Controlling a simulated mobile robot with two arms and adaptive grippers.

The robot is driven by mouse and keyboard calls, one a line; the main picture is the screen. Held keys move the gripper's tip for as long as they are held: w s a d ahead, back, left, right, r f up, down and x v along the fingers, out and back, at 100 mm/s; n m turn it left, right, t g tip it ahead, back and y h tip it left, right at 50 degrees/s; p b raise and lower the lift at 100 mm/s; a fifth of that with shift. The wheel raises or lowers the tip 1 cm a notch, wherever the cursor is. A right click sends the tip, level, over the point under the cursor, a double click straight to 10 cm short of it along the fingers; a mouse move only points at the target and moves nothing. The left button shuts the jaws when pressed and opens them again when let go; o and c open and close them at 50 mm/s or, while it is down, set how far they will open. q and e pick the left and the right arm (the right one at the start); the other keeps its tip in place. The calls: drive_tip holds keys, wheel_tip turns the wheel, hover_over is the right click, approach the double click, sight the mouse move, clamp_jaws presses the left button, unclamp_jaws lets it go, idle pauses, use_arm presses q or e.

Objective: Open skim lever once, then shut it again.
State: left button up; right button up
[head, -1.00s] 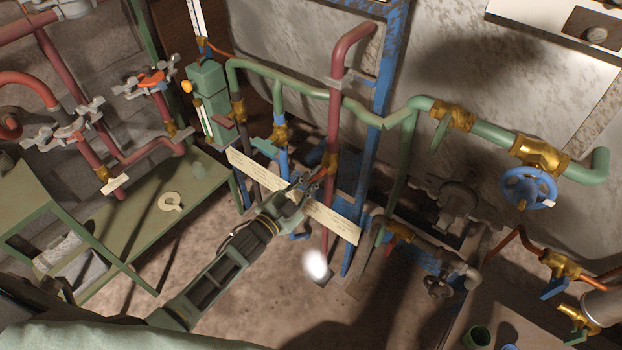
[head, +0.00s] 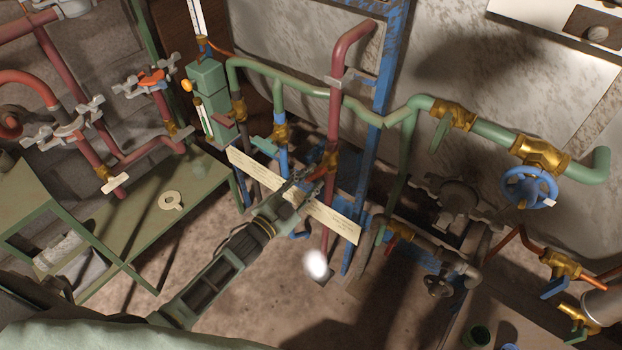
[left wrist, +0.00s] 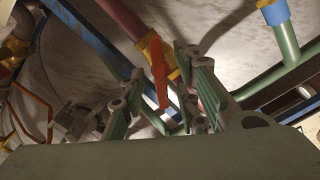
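An orange-red lever (head: 328,160) sits on a brass valve on the vertical dark red pipe (head: 335,110), above a cream label board (head: 262,176). The board's writing is too small to read, so I cannot tell for certain which lever is the skim lever. My left gripper (head: 308,183) is open in front of the board, just below this lever. In the left wrist view the orange lever (left wrist: 158,75) hangs down between the spread fingers (left wrist: 155,110). I cannot tell whether either finger touches it. My right gripper is not in view.
A green-handled valve (head: 265,146) and a blue pipe (head: 283,162) stand close left of my left gripper. A blue upright (head: 372,150) is close to its right. A blue handwheel (head: 528,188) is farther right. A green bench (head: 140,225) stands at left.

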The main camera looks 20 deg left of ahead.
use_arm(q)
drive_tip(key=v, duration=1.1)
idle(0.3)
